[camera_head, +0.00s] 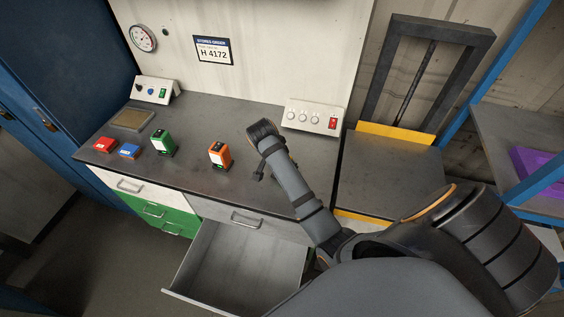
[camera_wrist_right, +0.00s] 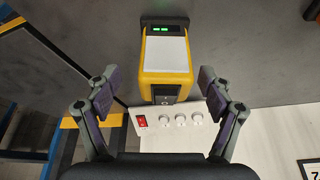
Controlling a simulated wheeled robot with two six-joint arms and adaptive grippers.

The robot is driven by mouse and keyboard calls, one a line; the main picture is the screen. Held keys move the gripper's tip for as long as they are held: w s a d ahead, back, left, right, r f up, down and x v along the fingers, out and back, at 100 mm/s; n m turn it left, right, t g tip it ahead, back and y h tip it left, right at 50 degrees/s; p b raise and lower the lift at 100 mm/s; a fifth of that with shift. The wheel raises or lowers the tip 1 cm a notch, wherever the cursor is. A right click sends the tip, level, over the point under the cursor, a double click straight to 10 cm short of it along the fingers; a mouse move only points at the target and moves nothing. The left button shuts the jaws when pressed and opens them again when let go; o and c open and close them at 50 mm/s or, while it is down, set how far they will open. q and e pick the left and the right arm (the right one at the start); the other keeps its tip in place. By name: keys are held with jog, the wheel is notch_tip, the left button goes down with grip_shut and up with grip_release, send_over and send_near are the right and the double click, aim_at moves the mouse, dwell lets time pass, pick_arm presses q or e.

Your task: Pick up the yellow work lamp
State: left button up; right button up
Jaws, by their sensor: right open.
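The yellow work lamp (camera_wrist_right: 166,62) shows in the right wrist view, with a pale top face, a black switch block and green lights on a dark end. It stands on the grey worktop. In the head view only a bit of the right gripper (camera_head: 261,171) shows beside the forearm. My left gripper is not in view.
An orange device (camera_head: 220,155), a green one (camera_head: 162,143), a blue one (camera_head: 129,151) and a red one (camera_head: 104,145) stand left on the worktop. A white knob panel (camera_head: 313,118) is at the back. A drawer (camera_head: 232,262) is open below.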

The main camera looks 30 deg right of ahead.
jog(key=shift+p+x, duration=0.65)
jog(key=shift+x, duration=0.4)
jog(key=x, duration=0.2)
jog(key=shift+w+f, duration=0.35)
jog(key=shift+f, duration=0.3)
jog(key=shift+r, duration=0.1)
jog(key=c, duration=1.4)
jog(key=shift+c, duration=0.5)
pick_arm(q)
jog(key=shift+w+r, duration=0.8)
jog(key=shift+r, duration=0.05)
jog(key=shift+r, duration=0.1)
pick_arm(e)
jog(key=shift+r, duration=0.1)
